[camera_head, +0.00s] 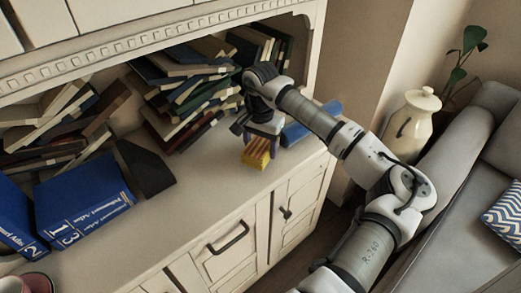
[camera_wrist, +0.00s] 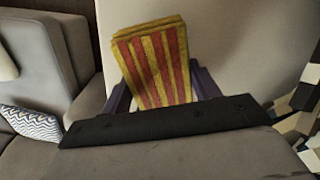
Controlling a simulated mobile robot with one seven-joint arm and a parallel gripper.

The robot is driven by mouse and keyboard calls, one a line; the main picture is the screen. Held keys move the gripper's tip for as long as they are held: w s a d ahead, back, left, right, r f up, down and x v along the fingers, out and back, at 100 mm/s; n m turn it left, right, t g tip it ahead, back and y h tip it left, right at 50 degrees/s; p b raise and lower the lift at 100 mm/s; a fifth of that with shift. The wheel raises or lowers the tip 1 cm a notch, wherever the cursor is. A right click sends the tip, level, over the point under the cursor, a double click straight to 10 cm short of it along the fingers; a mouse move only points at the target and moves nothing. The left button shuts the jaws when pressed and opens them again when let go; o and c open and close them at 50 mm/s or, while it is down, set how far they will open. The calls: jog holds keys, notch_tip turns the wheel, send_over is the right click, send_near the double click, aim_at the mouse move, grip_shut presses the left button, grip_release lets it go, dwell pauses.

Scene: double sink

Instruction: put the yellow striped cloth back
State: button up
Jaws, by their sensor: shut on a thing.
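The yellow striped cloth (camera_head: 257,152) is a small folded block with red and yellow stripes. It is in my gripper (camera_head: 262,143) at the right part of the cabinet's shelf top, close to the surface; I cannot tell whether it touches it. In the wrist view the cloth (camera_wrist: 156,66) stands between the two purple fingers of my gripper (camera_wrist: 165,88), which are shut on it. The lower part of the cloth is hidden behind a dark bar across the wrist view.
Piles of books (camera_head: 190,85) fill the back of the shelf. Blue atlas volumes (camera_head: 85,203) and a dark wedge-shaped object (camera_head: 146,167) stand at left. A blue cylinder (camera_head: 296,134) lies right of my gripper. The front counter (camera_head: 190,215) is clear. A sofa (camera_head: 455,150) and white jar (camera_head: 412,120) are at right.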

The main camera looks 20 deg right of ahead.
aim_at(261, 144)
jog(key=shift+f, duration=1.3)
jog(key=shift+f, duration=0.15)
jog(key=o, duration=0.9)
jog(key=shift+o, duration=0.2)
notch_tip(261, 144, up, 12)
jog(key=shift+r+b, duration=0.2)
jog(key=shift+b, duration=0.65)
